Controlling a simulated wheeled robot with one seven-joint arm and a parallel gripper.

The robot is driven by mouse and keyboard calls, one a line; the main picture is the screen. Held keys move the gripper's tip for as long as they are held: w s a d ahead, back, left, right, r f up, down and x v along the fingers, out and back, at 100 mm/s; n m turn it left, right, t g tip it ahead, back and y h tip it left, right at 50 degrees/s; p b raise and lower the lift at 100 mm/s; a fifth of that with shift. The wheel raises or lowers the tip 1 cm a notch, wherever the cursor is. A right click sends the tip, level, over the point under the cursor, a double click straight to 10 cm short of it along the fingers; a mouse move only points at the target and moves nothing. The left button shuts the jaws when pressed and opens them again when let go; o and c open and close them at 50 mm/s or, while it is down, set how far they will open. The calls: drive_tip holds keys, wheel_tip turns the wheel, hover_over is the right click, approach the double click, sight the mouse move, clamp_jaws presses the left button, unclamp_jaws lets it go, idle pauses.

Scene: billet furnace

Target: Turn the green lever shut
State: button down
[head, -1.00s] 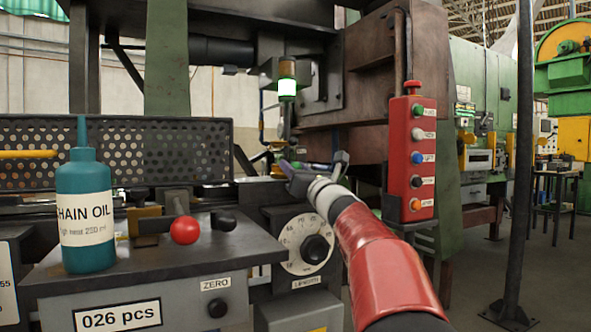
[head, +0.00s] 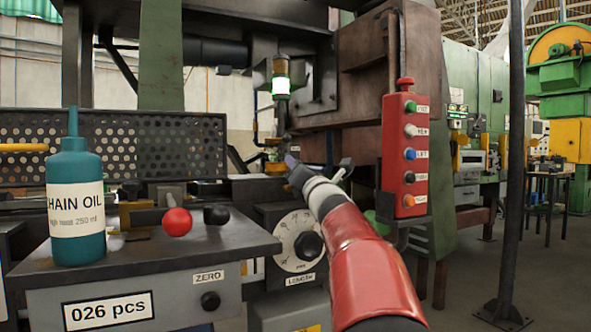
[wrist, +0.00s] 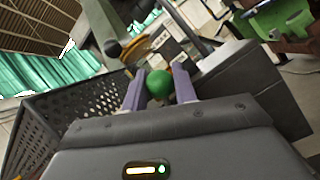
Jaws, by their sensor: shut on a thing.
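The green ball knob (wrist: 160,83) of the lever shows in the wrist view between the two purple-padded fingers of my gripper (wrist: 159,88). The fingers are shut on it. The lever's rod and its pivot are hidden, so its angle cannot be told. In the head view my gripper (head: 318,172) is at the end of my red arm, in front of the dark machine and left of the red button box. The knob cannot be made out there.
A red button box (head: 405,150) hangs close to the right of my arm. A dial (head: 299,243) is below my gripper. Left are a teal chain oil bottle (head: 74,205), a red ball knob (head: 177,222) and a black knob (head: 216,214). A perforated guard (head: 180,148) stands behind.

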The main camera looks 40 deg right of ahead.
drive_tip(key=c, duration=1.1)
unclamp_jaws()
drive_tip(key=shift+b+v, duration=1.05)
drive_tip(key=shift+v, duration=2.85)
drive_tip(key=shift+c, duration=0.3)
